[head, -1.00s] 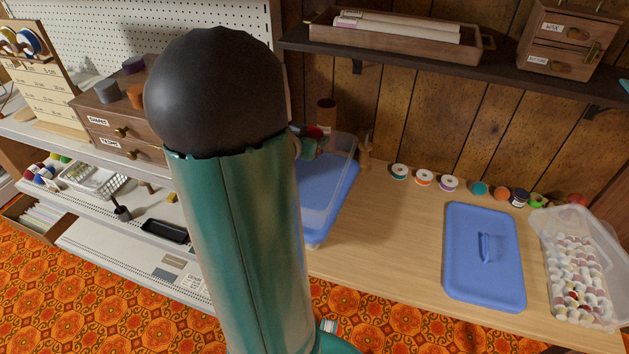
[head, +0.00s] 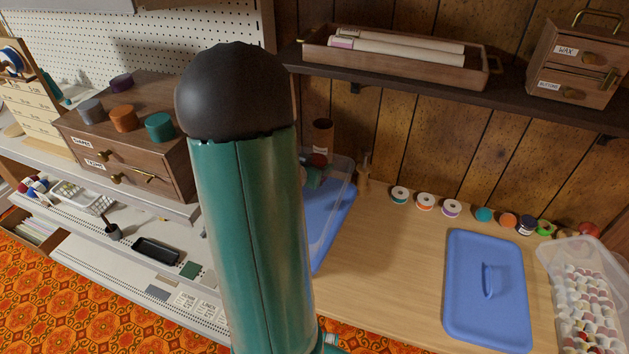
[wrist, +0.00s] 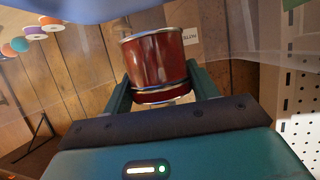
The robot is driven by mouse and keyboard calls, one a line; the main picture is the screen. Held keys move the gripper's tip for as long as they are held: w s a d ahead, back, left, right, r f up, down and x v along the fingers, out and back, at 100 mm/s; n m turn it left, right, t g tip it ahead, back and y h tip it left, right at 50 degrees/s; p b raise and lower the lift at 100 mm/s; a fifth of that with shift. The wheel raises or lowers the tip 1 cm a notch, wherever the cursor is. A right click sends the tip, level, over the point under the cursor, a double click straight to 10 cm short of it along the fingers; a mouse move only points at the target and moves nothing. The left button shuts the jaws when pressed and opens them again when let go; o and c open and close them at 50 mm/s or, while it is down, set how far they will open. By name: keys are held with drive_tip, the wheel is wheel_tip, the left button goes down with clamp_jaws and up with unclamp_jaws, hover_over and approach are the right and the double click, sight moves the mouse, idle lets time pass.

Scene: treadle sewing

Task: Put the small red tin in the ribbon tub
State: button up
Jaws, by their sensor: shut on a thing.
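The small red tin (wrist: 158,58) is between the two fingers of my gripper (wrist: 160,88) in the wrist view, with a pale metal rim at its end. The fingers press on its sides. In the head view my teal arm covers most of my gripper. A clear tub with blue in it (head: 333,215) stands on the bench just right of my arm, partly hidden by it. Small red and teal shapes show at its far end; I cannot tell whether they are the tin and my fingers. No ribbon label is readable on it.
A blue lid (head: 486,310) lies on the bench. A clear tub of many small spools (head: 550,262) stands at the right. Spools (head: 426,202) line the wall. A dark shelf (head: 400,92) overhangs the bench. A wooden drawer box (head: 150,150) stands left. The middle bench is clear.

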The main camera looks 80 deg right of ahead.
wheel_tip(320, 180, down, 4)
drive_tip(key=shift+f, duration=0.35)
drive_tip(key=shift+a+f, duration=0.15)
drive_tip(key=shift+f, duration=0.2)
drive_tip(key=o, duration=0.9)
drive_tip(key=shift+f, duration=0.25)
drive_tip(key=shift+o, duration=0.2)
drive_tip(key=shift+r, duration=0.3)
drive_tip(key=v, duration=0.7)
drive_tip(key=shift+w+a+r, duration=0.1)
drive_tip(key=shift+r, duration=0.35)
